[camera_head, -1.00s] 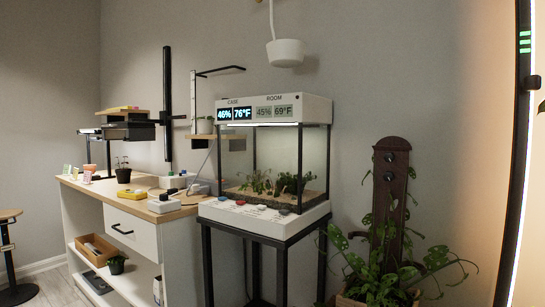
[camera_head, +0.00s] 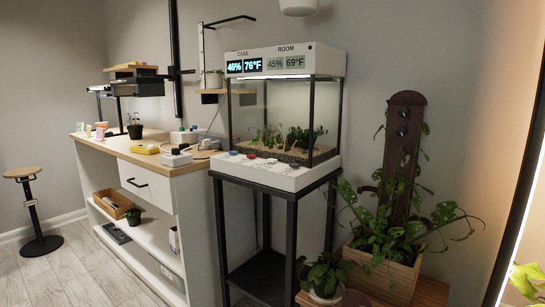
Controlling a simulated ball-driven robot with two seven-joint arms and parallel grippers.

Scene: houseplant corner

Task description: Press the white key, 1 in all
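The terrarium case (camera_head: 285,120) stands on a black stand right of centre. Its white front ledge (camera_head: 280,176) carries a row of small coloured keys, including a blue one (camera_head: 233,153) and a red one (camera_head: 251,156). At this distance I cannot clearly pick out a white key against the white ledge. Neither of my grippers is in view.
A wooden-topped bench (camera_head: 150,158) with a drawer and shelf stands left of the case. A stool (camera_head: 38,215) is at far left. Potted plants, including one in a wooden planter (camera_head: 385,270), stand to the right. The floor (camera_head: 75,275) in front of the bench is clear.

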